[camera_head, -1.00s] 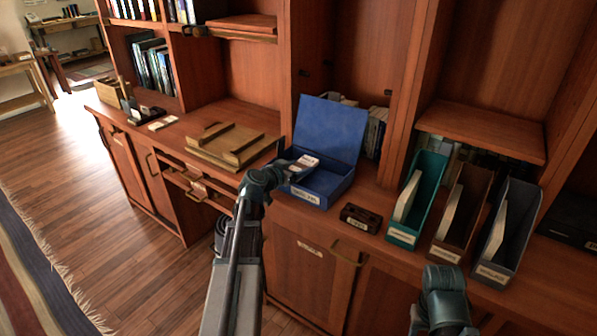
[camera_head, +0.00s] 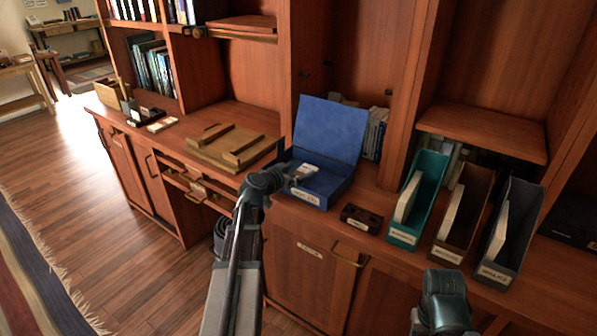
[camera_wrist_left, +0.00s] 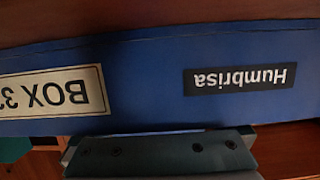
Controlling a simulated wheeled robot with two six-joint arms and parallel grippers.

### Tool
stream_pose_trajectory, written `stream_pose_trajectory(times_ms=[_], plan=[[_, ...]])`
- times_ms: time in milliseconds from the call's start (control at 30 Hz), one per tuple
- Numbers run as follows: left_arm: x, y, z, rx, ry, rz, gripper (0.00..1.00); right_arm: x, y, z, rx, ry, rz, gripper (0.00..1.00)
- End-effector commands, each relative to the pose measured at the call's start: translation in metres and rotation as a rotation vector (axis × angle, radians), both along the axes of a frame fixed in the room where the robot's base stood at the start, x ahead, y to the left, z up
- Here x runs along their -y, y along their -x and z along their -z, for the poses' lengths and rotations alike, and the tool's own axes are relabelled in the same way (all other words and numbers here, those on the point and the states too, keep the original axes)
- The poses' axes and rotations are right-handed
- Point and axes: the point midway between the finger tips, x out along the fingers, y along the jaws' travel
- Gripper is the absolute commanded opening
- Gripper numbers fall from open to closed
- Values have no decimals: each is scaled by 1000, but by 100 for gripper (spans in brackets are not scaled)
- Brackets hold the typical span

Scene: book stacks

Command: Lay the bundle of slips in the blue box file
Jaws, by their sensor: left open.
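The blue box file (camera_head: 338,131) stands on the counter with its lid raised at the back. Its front, with a pale label and a dark name strip, fills much of the left wrist view (camera_wrist_left: 150,85). The bundle of slips (camera_head: 307,170), pale on top, is inside the box near its front left. My left gripper (camera_head: 293,181) is open at the box's front left edge, close beside the bundle. Whether they touch is unclear. The bundle is hidden in the left wrist view. My right arm is at the lower right, but its fingers do not show.
A small dark holder (camera_head: 361,217) stands right of the box. Beyond it are teal (camera_head: 431,183), brown (camera_head: 474,200) and grey (camera_head: 520,222) upright files. A wooden board with raised bars (camera_head: 230,146) lies to the left. Shelf uprights rise behind the box.

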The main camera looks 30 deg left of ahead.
Motion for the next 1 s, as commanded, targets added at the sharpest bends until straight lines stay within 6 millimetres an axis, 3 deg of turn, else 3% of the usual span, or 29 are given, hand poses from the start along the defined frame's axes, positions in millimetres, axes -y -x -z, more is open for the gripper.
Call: stream_pose_trajectory(times_ms=[233, 600, 800, 1000], plan=[[0, 0, -20, 0, 0, 0, 100, 0, 0, -20, 0, 0, 0, 50], [-5, 81, -39, 0, 0, -3, 100, 0, 0, -39, 0, 0, 0, 50], [-8, 106, -46, 0, 1, -1, 100, 0, 0, -46, 0, 0, 0, 50], [-9, 114, -48, 0, 0, 0, 100, 0, 0, -48, 0, 0, 0, 50]])
